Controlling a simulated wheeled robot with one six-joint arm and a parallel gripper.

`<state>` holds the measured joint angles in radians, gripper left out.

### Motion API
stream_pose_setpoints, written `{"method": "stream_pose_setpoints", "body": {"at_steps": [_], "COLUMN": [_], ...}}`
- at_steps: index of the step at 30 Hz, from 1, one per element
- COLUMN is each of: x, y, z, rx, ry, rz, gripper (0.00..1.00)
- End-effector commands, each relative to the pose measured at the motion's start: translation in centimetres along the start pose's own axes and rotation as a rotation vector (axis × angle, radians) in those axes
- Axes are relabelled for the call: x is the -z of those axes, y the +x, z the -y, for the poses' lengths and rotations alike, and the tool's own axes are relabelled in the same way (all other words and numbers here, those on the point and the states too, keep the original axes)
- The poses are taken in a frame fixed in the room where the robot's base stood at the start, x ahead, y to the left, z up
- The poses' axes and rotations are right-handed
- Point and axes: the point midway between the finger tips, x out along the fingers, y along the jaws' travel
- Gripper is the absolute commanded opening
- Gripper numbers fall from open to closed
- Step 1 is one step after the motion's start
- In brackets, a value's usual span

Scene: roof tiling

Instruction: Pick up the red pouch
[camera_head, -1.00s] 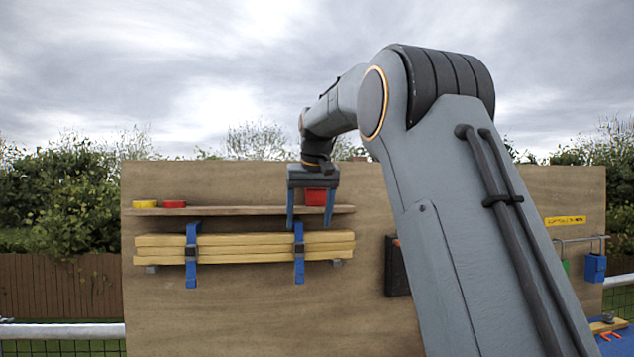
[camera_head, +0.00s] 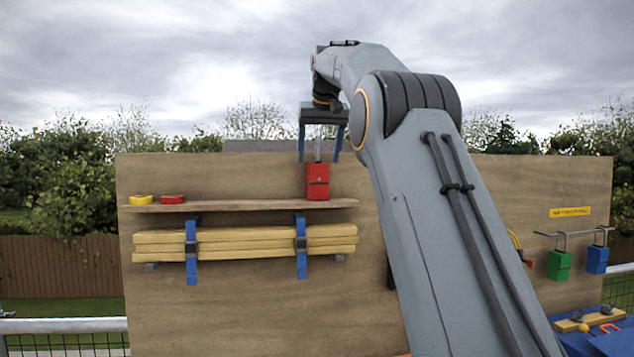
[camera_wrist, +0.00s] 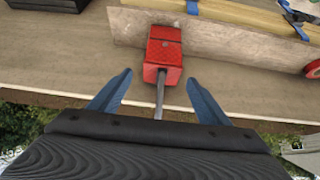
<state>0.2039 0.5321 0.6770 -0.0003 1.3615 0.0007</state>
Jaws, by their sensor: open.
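The red pouch (camera_head: 318,181) stands upright at the right end of the wooden shelf, with a grey stem rising from its top. In the wrist view the red pouch (camera_wrist: 163,55) lies ahead of the fingers, with its stem (camera_wrist: 159,95) pointing back between them. My gripper (camera_head: 318,158) is above the pouch, its two blue fingers apart on either side of the stem. In the wrist view my gripper (camera_wrist: 158,85) is open and empty, and the fingers do not appear to touch the pouch.
The shelf (camera_head: 240,205) also bears a yellow roll (camera_head: 141,199) and a red roll (camera_head: 172,199) at its left. Below it, blue straps (camera_head: 301,246) hold wooden battens (camera_head: 245,241). Green (camera_head: 559,264) and blue (camera_head: 597,259) pouches hang from a rail at right.

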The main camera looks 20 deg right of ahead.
Motion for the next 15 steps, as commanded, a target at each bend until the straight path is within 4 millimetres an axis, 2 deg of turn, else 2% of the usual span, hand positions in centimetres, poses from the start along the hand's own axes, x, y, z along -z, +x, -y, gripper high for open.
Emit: {"method": "stream_pose_setpoints", "body": {"at_steps": [6, 15], "x": [0.1, 0.1], "y": [2.5, 3.1], "z": [0.2, 0.3], "rx": [0.001, 0.002], "ry": [-0.002, -0.004], "rz": [0.001, 0.000], "gripper": [0.71, 0.69]}}
